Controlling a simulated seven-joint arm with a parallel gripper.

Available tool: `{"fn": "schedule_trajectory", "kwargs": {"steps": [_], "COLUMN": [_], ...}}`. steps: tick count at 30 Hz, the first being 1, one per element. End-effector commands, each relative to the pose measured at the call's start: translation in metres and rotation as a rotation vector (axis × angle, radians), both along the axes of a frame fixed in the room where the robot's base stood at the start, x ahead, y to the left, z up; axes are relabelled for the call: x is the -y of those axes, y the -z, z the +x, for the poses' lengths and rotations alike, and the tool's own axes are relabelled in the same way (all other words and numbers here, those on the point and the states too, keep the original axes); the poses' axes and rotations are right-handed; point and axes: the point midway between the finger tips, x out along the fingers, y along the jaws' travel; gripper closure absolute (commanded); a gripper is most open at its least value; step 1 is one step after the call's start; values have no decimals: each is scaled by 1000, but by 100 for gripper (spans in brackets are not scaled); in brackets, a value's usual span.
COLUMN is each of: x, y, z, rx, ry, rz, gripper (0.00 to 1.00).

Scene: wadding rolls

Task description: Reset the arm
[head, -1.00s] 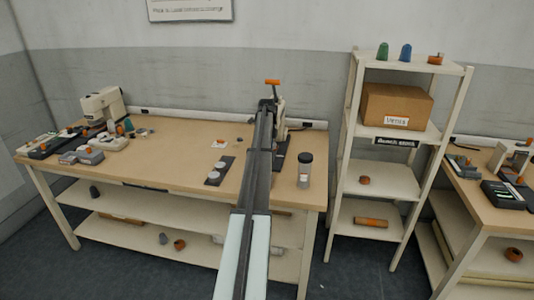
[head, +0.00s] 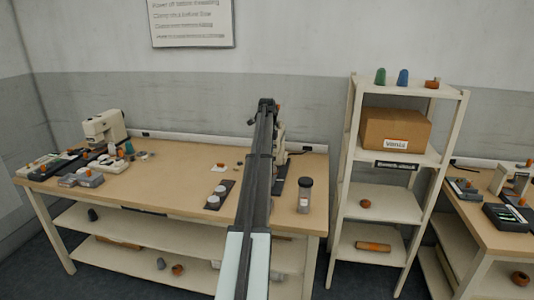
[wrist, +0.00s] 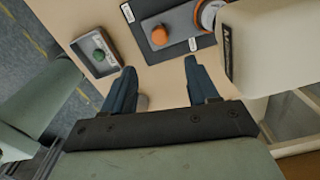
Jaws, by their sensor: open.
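My arm reaches up the middle of the head view, and my gripper (head: 265,104) is at its far end, above the back of the workbench (head: 180,158). It hides most of a pale upright device behind it. In the wrist view my gripper (wrist: 160,68) has its two dark fingers well apart, with nothing between them. A small tray (wrist: 84,62) with a green knob lies to the left. A pale machine body (wrist: 265,45) stands close on the right.
A dark-lidded jar (head: 305,195) stands right of my arm, and a dark plate (head: 214,203) with white discs lies to its left. A shelf unit (head: 405,158) with a cardboard box (head: 394,130) stands further right. A white machine (head: 105,126) and several small items crowd the bench's left end.

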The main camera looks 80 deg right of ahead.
Motion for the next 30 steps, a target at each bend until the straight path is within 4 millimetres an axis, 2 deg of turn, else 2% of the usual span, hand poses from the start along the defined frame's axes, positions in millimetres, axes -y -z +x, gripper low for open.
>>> {"fn": "schedule_trajectory", "kwargs": {"steps": [11,14,17,20,24,26,30], "x": [0,-3,-12,-29,-61,-77,-119], "y": [1,4,13,28,53,63,87], "z": [1,11,40,87,163,195,266], "rx": [0,2,7,16,30,37,54], "ry": [-1,-26,-100,-224,-439,-532,-748], "rz": [0,0,0,-4,-9,-11,-18], "gripper": [41,41,41,41,41,41,41]}}
